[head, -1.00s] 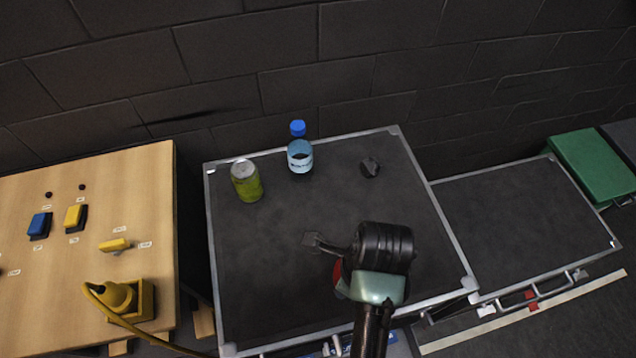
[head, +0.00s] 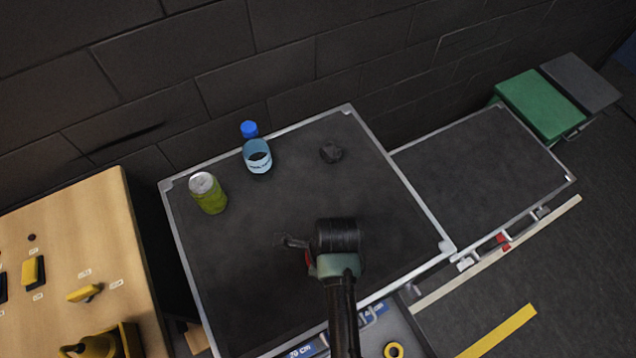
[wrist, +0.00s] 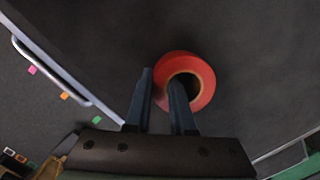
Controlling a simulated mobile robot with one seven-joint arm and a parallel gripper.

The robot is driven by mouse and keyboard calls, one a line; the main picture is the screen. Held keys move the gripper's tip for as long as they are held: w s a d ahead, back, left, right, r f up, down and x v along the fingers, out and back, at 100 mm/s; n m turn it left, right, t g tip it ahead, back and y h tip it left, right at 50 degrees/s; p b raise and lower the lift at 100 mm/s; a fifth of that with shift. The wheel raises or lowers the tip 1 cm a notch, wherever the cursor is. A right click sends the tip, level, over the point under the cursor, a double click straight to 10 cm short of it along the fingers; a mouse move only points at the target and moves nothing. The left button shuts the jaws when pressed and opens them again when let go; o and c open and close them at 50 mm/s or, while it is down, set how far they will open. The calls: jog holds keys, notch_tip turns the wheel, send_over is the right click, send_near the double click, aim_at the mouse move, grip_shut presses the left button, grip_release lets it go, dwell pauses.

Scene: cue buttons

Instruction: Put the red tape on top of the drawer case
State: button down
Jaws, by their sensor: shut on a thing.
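The red tape (wrist: 200,70) is a ring in the wrist view. My gripper (wrist: 161,80) is shut on its wall, with one finger in the hole and the other outside its left side. In the head view only a small red part of the tape (head: 308,259) shows beside my gripper (head: 300,246); the rest is hidden behind my wrist. They appear over the front part of a dark-topped case (head: 240,270) with silver edges. A drawer (head: 412,340) with a yellow roll in it shows open at its front. The height above the top is unclear.
A lower dark-topped case (head: 470,170) and a green box (head: 541,104) are to the right. A wooden button table (head: 85,240) is left.

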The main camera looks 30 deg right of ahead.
jog(key=shift+f, duration=0.2)
jog(key=shift+f, duration=0.2)
jog(key=c, duration=0.8)
grip_release()
jog(key=shift+r, duration=0.1)
jog(key=shift+o, duration=0.2)
